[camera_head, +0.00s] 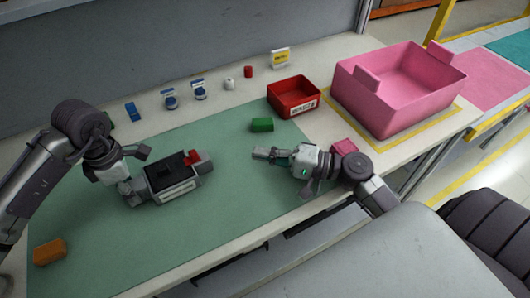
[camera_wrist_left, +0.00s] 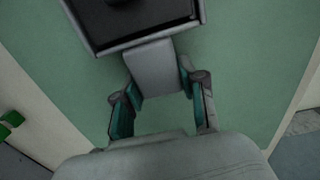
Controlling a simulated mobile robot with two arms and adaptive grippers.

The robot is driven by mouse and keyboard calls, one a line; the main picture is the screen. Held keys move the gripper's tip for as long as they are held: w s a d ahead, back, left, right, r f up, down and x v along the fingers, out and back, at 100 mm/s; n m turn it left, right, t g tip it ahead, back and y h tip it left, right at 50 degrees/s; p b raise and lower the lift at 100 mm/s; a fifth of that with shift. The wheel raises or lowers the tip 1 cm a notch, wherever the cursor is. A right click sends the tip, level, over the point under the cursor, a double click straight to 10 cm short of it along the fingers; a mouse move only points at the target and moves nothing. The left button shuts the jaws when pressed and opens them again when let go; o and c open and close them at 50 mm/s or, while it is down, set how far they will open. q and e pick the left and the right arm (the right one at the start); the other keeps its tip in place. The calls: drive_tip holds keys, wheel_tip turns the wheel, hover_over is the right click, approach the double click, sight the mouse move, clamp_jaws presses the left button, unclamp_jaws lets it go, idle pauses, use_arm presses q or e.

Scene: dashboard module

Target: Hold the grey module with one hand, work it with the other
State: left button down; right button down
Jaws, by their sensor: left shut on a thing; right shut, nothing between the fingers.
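The grey module (camera_head: 176,182) lies on the green mat in the left half of the head view. It has a dark top with a red part (camera_head: 193,158) at its right end. My left gripper (camera_head: 134,192) is shut on the module's grey left end. In the left wrist view, the fingers of my left gripper (camera_wrist_left: 160,98) sit on both sides of a grey block of the module (camera_wrist_left: 155,68). My right gripper (camera_head: 262,153) is shut and empty, to the right of the module and apart from it.
A red bin (camera_head: 292,98) and a large pink crate (camera_head: 399,92) stand at the right. An orange block (camera_head: 50,252) lies front left. Several small items line the back. The front middle of the mat is clear.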

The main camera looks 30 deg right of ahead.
drive_tip(key=shift+s+d, duration=0.15)
use_arm(q)
drive_tip(key=c, duration=0.6)
unclamp_jaws()
